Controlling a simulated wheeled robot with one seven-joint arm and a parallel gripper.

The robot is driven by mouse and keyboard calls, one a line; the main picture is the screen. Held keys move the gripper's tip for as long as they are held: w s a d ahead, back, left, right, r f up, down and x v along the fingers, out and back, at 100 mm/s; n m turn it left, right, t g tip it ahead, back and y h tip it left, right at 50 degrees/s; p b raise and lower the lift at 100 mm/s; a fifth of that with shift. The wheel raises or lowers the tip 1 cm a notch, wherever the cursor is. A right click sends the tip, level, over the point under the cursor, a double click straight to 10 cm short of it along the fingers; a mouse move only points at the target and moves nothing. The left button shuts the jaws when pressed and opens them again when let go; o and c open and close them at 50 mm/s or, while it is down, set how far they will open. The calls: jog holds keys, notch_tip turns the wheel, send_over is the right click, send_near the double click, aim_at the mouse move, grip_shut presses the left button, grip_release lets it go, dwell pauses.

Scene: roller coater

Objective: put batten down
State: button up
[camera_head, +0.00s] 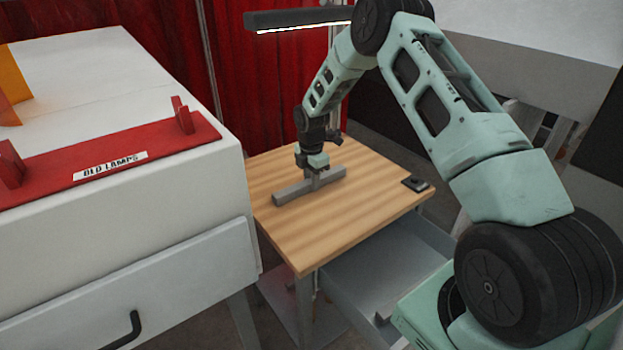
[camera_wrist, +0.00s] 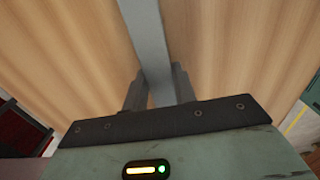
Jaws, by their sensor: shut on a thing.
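A grey batten (camera_head: 292,191), a straight square bar, is at the wooden table top (camera_head: 325,235), toward its far left part. It looks level and at or very near the surface; I cannot tell whether it touches. My gripper (camera_head: 316,180) points down over the table and is shut on the batten near its middle. In the wrist view the batten (camera_wrist: 149,45) runs up the picture between the two dark fingers of my gripper (camera_wrist: 160,90), with the wood grain on both sides.
A white cabinet (camera_head: 100,95) with a red "OLD LAMPS" rack (camera_head: 110,160) stands left of the table. A small black device (camera_head: 416,184) lies at the table's right corner. A lamp bar (camera_head: 300,18) hangs above. The front of the table top is clear. A grey open drawer (camera_head: 375,270) is below.

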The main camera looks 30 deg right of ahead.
jog(key=o, duration=1.1)
jog(key=shift+f, duration=0.1)
jog(key=shift+c, duration=0.2)
notch_tip(320, 180, up, 12)
jog(key=b, duration=0.2)
jog(key=shift+b, duration=0.4)
